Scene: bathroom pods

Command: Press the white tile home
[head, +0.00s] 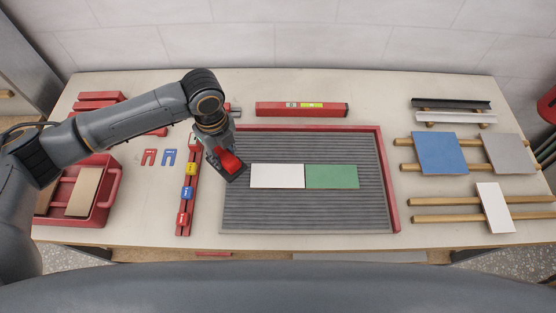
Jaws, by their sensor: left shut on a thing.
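The white tile (277,176) lies on the grey ribbed bed inside a red-edged tray (340,212). Its right edge is against or very close to a green tile (332,177); I cannot tell if a thin gap is there. My left gripper (222,149) is shut on a red tool (230,162) with a dark flat base. The tool is tilted, over the tray's left edge, just left of the white tile. I cannot tell whether it touches the bed. My right gripper is out of view.
A red strip with coloured clips (183,218) lies left of the tray. A red spirit level (302,109) lies behind it. At right, wooden rails hold a blue tile (439,153), a grey tile (509,152) and a narrow white tile (494,207). A red box (108,200) stands at left.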

